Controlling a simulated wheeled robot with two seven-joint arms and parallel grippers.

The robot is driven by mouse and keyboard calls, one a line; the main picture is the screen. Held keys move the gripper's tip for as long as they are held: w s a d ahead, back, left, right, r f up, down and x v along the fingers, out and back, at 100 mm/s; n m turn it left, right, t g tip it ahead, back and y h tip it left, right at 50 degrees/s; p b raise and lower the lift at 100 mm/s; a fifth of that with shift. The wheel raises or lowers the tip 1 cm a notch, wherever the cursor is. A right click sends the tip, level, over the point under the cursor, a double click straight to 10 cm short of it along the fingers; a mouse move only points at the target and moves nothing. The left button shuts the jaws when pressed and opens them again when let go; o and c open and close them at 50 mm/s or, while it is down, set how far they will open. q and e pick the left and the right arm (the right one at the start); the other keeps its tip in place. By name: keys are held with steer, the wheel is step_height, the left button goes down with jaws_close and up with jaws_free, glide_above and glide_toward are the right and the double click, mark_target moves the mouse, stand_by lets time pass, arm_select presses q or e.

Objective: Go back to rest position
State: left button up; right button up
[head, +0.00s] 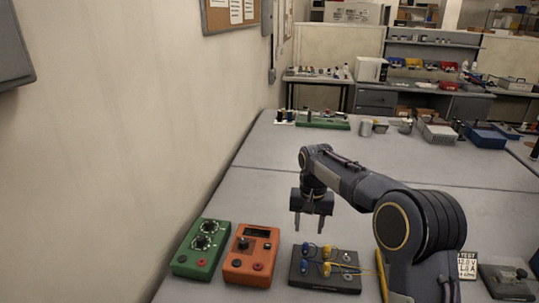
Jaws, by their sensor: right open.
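My right arm reaches in from the lower right. Its gripper (309,222) points down, open and empty, above the table (257,193), just behind a black board (312,278) with blue and yellow leads. I see nothing between its fingers. My left gripper and arm are not in view. No sealed cylinder can be made out for sure; a small grey cylinder (366,128) stands far back on the table.
A green box with dials (201,249) and an orange meter (250,256) sit at the front left, near the wall. A label card (467,265) and a grey box (507,284) are at front right. A green board (323,121) and a blue box (486,138) lie farther back. The table's middle is clear.

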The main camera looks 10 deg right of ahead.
steer(key=s+d+r+t+y, duration=0.1)
steer(key=s+d+r, duration=0.15)
steer(key=s, duration=0.35)
steer(key=s+d+r+t+y, duration=0.1)
steer(key=s+d+r, duration=0.15)
steer(key=s, duration=0.45)
steer(key=s+d+r+t+y, duration=0.1)
steer(key=s+d+r, duration=0.1)
steer(key=s+r, duration=0.3)
steer(key=s+a+f+t, duration=0.1)
steer(key=s+f, duration=0.2)
steer(key=s, duration=0.5)
steer(key=s+a+f+n+t, duration=0.1)
steer(key=s+a+f, duration=0.1)
steer(key=s, duration=0.7)
steer(key=shift+s+a+f+n+t+y, duration=0.3)
steer(key=shift+f+y, duration=0.1)
steer(key=shift+f, duration=0.45)
